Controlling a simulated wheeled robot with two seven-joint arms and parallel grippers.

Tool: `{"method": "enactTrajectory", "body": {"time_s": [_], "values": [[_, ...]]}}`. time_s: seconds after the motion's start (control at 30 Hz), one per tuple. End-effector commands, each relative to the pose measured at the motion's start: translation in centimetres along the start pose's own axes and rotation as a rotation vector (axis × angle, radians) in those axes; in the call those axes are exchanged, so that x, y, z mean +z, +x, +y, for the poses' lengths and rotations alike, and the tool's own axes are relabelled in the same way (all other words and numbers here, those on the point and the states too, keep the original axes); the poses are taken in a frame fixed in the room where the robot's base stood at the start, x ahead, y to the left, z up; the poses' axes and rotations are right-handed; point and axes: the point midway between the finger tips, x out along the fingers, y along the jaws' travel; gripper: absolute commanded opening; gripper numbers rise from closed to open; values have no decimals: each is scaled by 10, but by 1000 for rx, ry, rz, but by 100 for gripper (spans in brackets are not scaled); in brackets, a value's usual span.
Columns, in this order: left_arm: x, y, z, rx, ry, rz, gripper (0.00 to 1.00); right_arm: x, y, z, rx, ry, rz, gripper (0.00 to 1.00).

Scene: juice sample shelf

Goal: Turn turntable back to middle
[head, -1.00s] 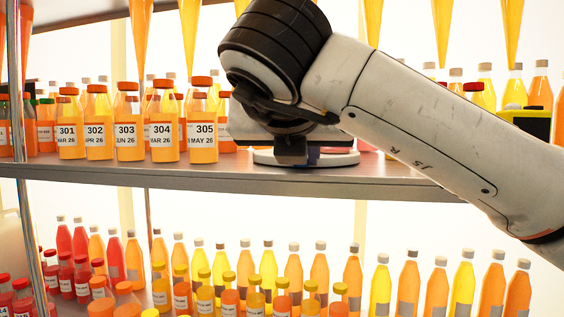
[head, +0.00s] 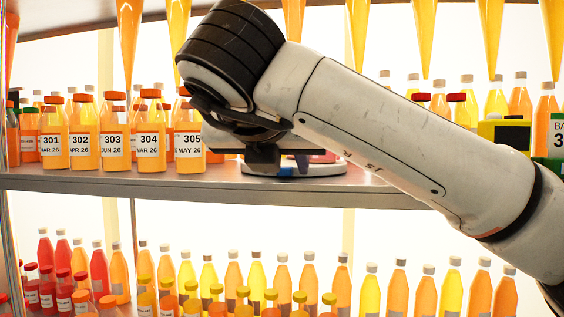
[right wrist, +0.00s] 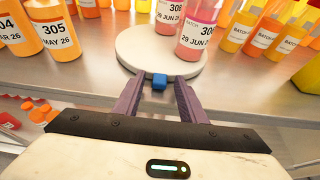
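The turntable (right wrist: 132,50) is a round pale disc on the middle shelf, with a blue tab (right wrist: 159,82) on its front rim. In the head view its right part (head: 326,169) and the blue tab (head: 286,171) show beside my right gripper (head: 262,156). Pink bottles (right wrist: 196,38) stand on the disc, one at its right side and one further back. In the right wrist view my right gripper (right wrist: 160,80) is open. Its two purple fingers reach the front rim, either side of the blue tab, with gaps beside it. My left gripper is not in view.
Orange bottles labelled 301 to 305 (head: 188,142) stand left of the turntable. Yellow-orange bottles (right wrist: 240,32) stand to its right. A yellow and black device (head: 503,132) is further right on the shelf. The shelf's front strip (right wrist: 250,90) is clear.

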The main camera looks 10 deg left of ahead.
Motion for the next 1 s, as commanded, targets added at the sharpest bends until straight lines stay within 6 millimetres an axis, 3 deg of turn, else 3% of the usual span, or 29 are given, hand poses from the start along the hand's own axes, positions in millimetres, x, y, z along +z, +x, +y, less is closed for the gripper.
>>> {"method": "enactTrajectory", "body": {"time_s": [0.27,0.37,0.7,1.0], "values": [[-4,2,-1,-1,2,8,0,0,-4,0,0,0,0,38],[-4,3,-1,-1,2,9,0,0,-15,0,2,0,-3,38],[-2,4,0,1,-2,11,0,0,-80,0,0,-1,-4,38],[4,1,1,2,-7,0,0,0,-103,0,0,0,0,38]]}}
